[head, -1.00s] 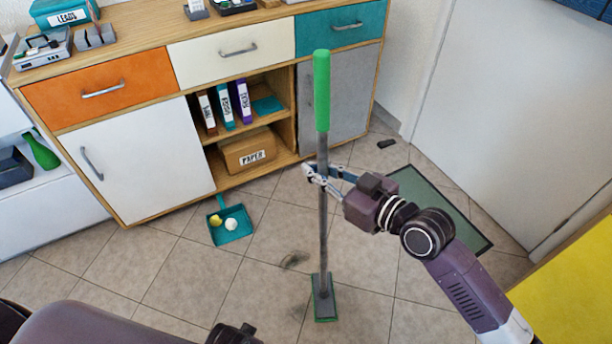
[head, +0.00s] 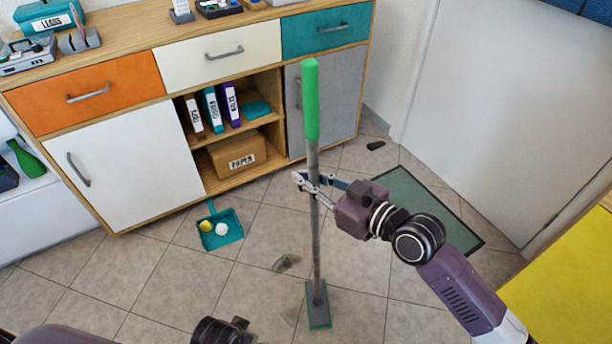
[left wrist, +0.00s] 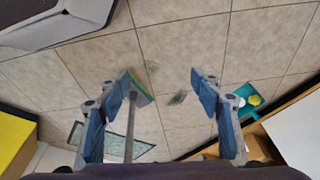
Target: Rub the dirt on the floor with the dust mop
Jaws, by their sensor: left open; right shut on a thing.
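The dust mop (head: 316,240) stands nearly upright, its green grip at the top and its flat, green-edged head (head: 318,306) down at the floor. My right gripper (head: 311,187) is shut around the grey handle below the grip. A dark dirt smudge (head: 286,263) lies on the tiles, left of and beyond the mop head, apart from it. A fainter smudge (head: 290,316) shows just left of the head. In the left wrist view, my left gripper (left wrist: 165,88) is open and empty; the mop (left wrist: 130,125) and the dark smudge (left wrist: 177,98) show below it.
A teal dustpan (head: 221,236) holding a yellow and a white ball lies left of the smudges. A cabinet (head: 125,180) stands behind. A green mat (head: 425,205) and a small black object (head: 376,145) lie at the right.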

